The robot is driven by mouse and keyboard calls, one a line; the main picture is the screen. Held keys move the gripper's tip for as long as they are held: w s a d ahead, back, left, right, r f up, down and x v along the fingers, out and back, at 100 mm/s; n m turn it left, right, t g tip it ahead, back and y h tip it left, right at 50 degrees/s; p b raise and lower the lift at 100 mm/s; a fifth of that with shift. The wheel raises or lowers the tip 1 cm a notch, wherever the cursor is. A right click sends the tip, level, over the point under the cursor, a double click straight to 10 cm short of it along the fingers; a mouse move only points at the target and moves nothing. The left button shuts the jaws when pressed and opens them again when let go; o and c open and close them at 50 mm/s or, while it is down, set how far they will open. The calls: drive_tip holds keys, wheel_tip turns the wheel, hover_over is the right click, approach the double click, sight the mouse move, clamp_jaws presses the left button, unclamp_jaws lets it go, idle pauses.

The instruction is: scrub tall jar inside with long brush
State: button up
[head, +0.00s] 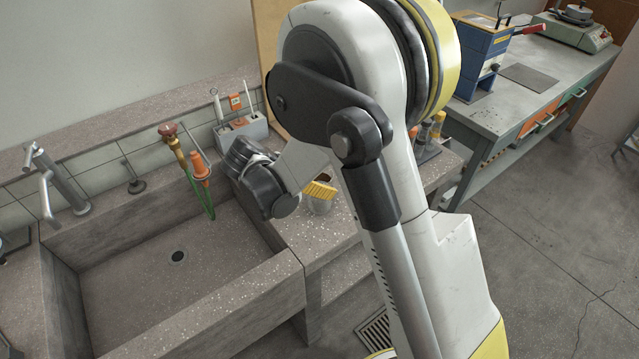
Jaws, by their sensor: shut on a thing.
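My arm fills the middle of the head view. Its dark wrist hangs over the right edge of the sink. The fingers of my gripper cannot be made out, and what they hold is hidden. A small brush with yellow bristles (319,189) stands in a grey cup (321,205) on the counter, just right of my wrist and partly covered by it. I cannot make out a tall jar or a long brush; my arm hides much of the counter.
A deep stone sink (262,308) with a drain and a tap (63,187) lies at the left. A grey caddy (254,127) and bottles (437,122) stand on the counter. A workbench (487,107) is behind.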

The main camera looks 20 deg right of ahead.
drive_tip(key=shift+f, duration=0.2)
drive_tip(key=o, duration=1.4)
drive_tip(key=shift+r, duration=0.1)
drive_tip(key=shift+r, duration=0.25)
drive_tip(key=p+v, duration=0.4)
drive_tip(key=v, duration=0.8)
drive_tip(key=s+d+r+n+t+y, duration=0.2)
drive_tip(key=s+d+r+n+y, duration=0.2)
drive_tip(key=s+n, duration=0.3)
drive_tip(key=s+d+r+n+t+y, duration=0.2)
drive_tip(key=s+d+r+n+y, duration=0.2)
drive_tip(key=s, duration=0.6)
drive_tip(key=shift+s+r+n+y, duration=0.25)
drive_tip(key=shift+r+n, duration=0.7)
drive_tip(key=shift+n, duration=0.75)
